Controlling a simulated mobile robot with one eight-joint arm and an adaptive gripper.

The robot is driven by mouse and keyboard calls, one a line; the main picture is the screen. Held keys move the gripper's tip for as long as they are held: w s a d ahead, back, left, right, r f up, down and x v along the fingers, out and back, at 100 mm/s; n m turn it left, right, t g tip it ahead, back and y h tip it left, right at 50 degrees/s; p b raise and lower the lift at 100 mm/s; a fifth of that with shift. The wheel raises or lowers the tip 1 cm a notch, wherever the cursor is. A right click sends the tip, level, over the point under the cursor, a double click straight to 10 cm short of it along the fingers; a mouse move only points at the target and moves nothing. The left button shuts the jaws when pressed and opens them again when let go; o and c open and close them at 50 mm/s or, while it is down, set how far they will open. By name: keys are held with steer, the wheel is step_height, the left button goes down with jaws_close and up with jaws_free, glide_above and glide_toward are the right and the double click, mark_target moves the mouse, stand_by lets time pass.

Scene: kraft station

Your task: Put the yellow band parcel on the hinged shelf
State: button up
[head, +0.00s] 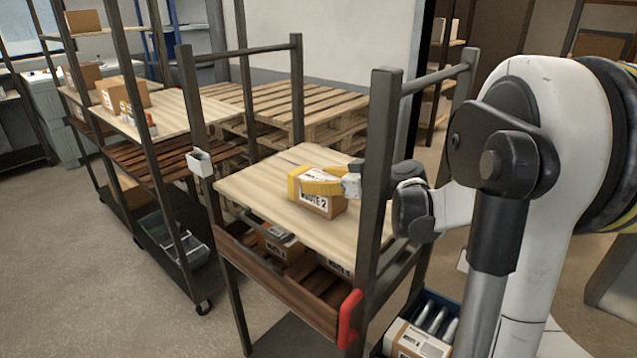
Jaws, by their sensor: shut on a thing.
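The yellow band parcel (320,206) is a small brown box with a white label reading "ROUTE 2" and yellow across its top and left end. It is over the pale wooden shelf board (247,193) of the near dark-framed rack. Its base looks at or just above the board; I cannot tell if they touch. My gripper (335,184) reaches in from the right, past the rack's front post, and is shut on the parcel. Its fingertips are hard to separate from the yellow. I cannot make out any hinge on the board.
A brown slatted tray (275,288) below holds several boxes; a red handle (349,318) is at its right corner. Rack posts (377,170) stand close to my arm. Pallets (290,105) are stacked behind. The board's left part is clear.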

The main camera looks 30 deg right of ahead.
steer(key=o, duration=1.4)
steer(key=shift+r, duration=0.15)
steer(key=p+v, duration=0.2)
steer(key=v, duration=1)
